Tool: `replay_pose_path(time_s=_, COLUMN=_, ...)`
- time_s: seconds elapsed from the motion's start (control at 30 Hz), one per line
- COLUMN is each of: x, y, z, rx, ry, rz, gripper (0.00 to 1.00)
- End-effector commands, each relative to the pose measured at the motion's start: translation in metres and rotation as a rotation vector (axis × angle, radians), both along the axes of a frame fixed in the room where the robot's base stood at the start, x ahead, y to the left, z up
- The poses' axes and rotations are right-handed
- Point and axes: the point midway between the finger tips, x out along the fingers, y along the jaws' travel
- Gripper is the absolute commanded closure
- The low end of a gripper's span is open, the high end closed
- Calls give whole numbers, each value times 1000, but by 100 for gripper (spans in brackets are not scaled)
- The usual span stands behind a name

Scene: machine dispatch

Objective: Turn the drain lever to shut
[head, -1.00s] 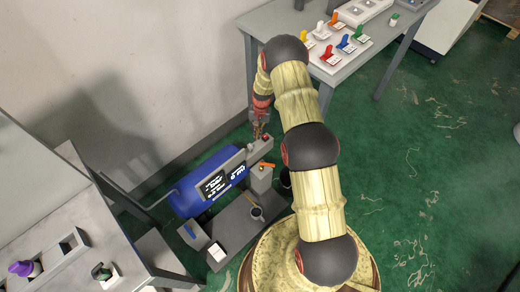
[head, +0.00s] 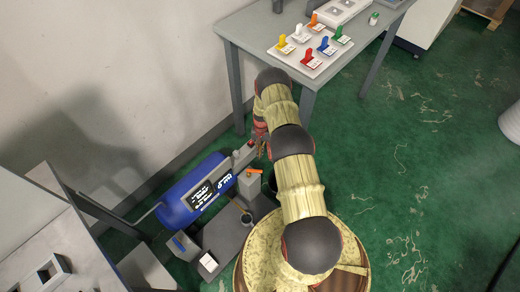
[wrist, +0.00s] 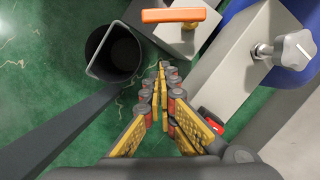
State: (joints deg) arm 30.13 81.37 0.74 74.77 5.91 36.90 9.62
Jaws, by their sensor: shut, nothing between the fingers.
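The orange lever (head: 254,171) sits on top of a grey block (head: 249,187) at the right end of the blue tank (head: 196,192). In the wrist view the orange lever (wrist: 174,15) lies crosswise at the top, on a brass-coloured stem. My gripper (head: 261,155) is beside the grey housing, just behind the lever in the head view. In the wrist view my gripper (wrist: 163,68) has its fingertips together and holds nothing. The tips are below the lever in that picture, apart from it.
A dark open cup (wrist: 115,52) stands left of my fingertips in the wrist view. A grey knob (wrist: 289,49) sticks out on the right. A table (head: 240,40) with coloured-handled pieces stands behind. Green floor (head: 400,170) is open to the right.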

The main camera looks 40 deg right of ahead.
Motion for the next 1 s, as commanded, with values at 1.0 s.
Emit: replay_pose_path(time_s=1.0, x=-33, y=32, z=-21, rx=-1, ry=-1, rz=-12, gripper=100)
